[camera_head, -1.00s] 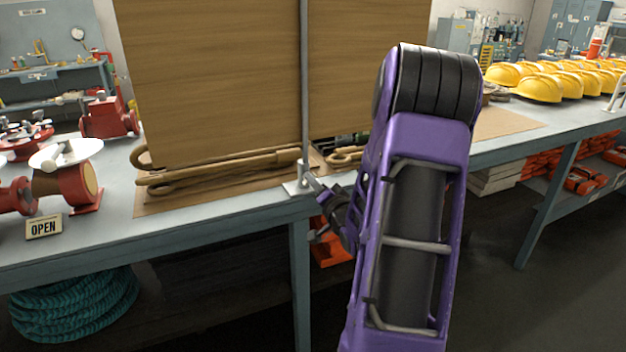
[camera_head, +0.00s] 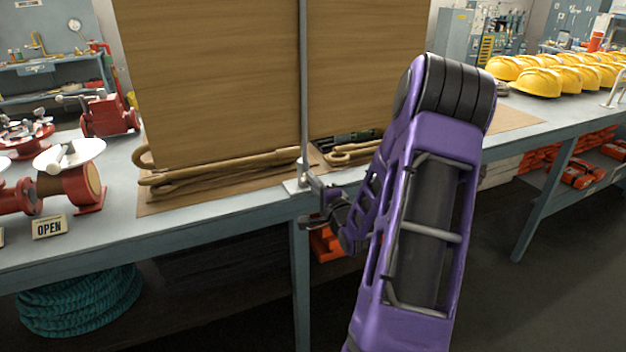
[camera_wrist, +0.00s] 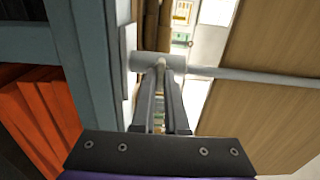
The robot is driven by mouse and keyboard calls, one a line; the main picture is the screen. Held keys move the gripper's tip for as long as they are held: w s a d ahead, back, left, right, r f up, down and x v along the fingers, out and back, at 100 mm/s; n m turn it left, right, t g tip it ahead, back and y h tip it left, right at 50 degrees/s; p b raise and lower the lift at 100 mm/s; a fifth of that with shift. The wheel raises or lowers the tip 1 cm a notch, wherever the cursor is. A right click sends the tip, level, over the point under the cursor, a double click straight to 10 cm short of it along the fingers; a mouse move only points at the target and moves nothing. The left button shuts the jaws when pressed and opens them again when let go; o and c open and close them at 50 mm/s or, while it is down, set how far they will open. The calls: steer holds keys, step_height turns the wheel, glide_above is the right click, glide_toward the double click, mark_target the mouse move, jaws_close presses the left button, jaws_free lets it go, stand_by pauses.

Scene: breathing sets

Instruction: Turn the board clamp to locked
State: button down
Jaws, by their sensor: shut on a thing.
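The board clamp (camera_head: 303,168) is a small grey metal fitting at the foot of a thin upright post, on a pale plate at the bench's front edge. In the wrist view the clamp's light grey collar (camera_wrist: 143,62) lies across the top of the fingers, with the post running right from it. My gripper (camera_head: 314,184) reaches it from the front right. In the wrist view my gripper (camera_wrist: 161,72) is shut on a small part of the clamp, probably its handle. The fingers hide most of that part, so its angle is unclear.
Two tall wooden boards (camera_head: 215,80) stand behind the post, with brown rods (camera_head: 225,165) at their foot. Red valve parts (camera_head: 85,185) and an OPEN sign (camera_head: 49,227) sit left. Yellow helmets (camera_head: 540,82) fill the right of the bench (camera_head: 150,235). The floor in front is clear.

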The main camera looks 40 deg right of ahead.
steer(key=shift+r, duration=0.1)
stand_by(0.4)
steer(key=c, duration=0.9)
jaws_free()
steer(key=shift+c, duration=0.2)
steer(key=shift+s, duration=0.1)
